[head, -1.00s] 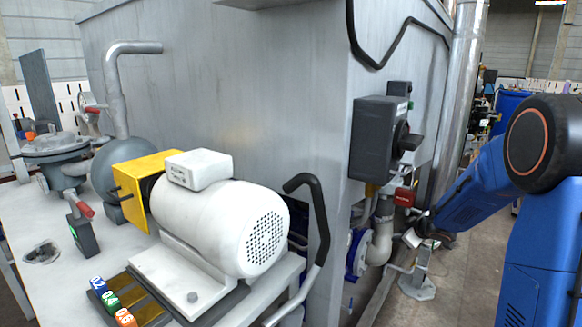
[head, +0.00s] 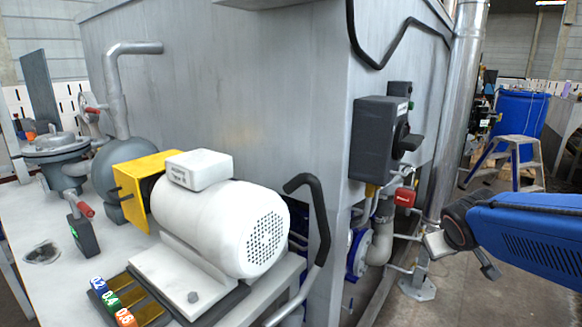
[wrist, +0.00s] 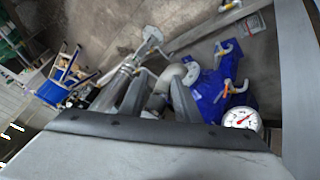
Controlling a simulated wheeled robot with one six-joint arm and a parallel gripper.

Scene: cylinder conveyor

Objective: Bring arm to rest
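My blue arm reaches in from the right edge of the head view, its forearm nearly level. My gripper (head: 437,244) is at its left end, beside the pipes at the corner of the grey machine (head: 270,90), and looks small there. In the wrist view, two grey fingers of my gripper (wrist: 158,88) stand apart with floor and pipework showing beyond them. No object is seen held between them. Whether the gripper touches the pipes cannot be told from the head view.
A dark switch box (head: 372,140), a red valve handle (head: 404,197) and a steel column (head: 455,110) are near my gripper. A pressure gauge (wrist: 241,120) shows in the wrist view. A step stool (head: 510,160) and blue barrel (head: 522,112) stand behind; some floor between is open.

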